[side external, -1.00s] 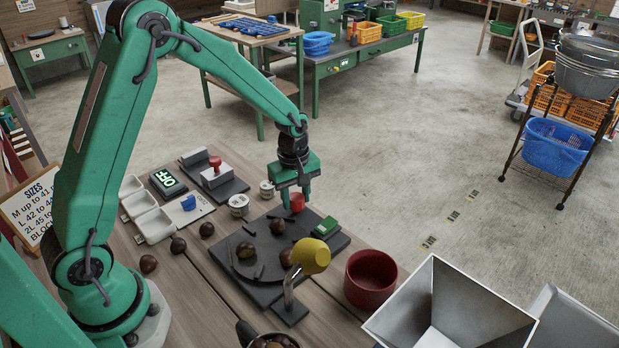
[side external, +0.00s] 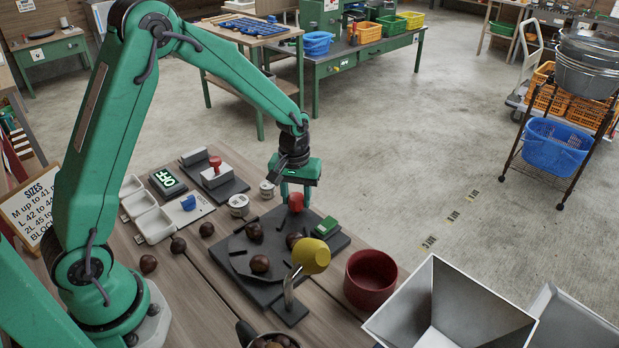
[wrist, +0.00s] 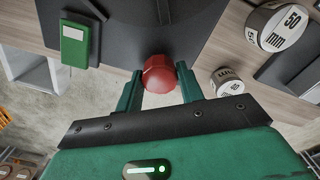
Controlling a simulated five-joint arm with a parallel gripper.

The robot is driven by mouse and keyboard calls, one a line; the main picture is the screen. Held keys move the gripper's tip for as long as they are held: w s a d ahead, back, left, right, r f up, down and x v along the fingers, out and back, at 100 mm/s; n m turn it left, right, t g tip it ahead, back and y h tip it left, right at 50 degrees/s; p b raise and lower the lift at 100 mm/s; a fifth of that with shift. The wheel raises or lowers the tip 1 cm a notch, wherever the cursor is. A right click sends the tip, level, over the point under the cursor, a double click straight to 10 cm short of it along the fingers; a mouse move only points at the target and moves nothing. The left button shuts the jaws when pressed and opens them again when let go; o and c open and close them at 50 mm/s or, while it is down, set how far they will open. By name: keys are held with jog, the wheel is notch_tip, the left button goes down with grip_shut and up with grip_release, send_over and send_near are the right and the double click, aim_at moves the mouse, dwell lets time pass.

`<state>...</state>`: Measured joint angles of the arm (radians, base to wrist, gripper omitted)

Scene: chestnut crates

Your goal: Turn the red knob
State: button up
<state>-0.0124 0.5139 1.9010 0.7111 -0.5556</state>
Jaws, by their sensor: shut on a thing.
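The red knob (side external: 295,202) stands at the far edge of a dark plate (side external: 262,292) on the wooden bench. My gripper (side external: 296,196) points down over it and is shut on it. In the wrist view the red knob (wrist: 159,74) sits between the two green fingers of my gripper (wrist: 160,84), which touch its sides. A dark round disc (side external: 274,246) lies on the plate, with several chestnuts (side external: 260,264) on it. The knob's underside is hidden.
A yellow head (side external: 314,256) on a bent metal post stands at the plate's near side. A green block (side external: 326,227) is right of the knob. A dark red pot (side external: 371,278) and a metal hopper (side external: 450,305) stand further right. A small white canister (side external: 267,189) is left.

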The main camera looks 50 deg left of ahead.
jog(key=m, duration=0.3)
jog(key=shift+m, duration=0.4)
jog(key=shift+a+m, duration=0.1)
jog(key=shift+m, duration=1.8)
jog(key=o, duration=1)
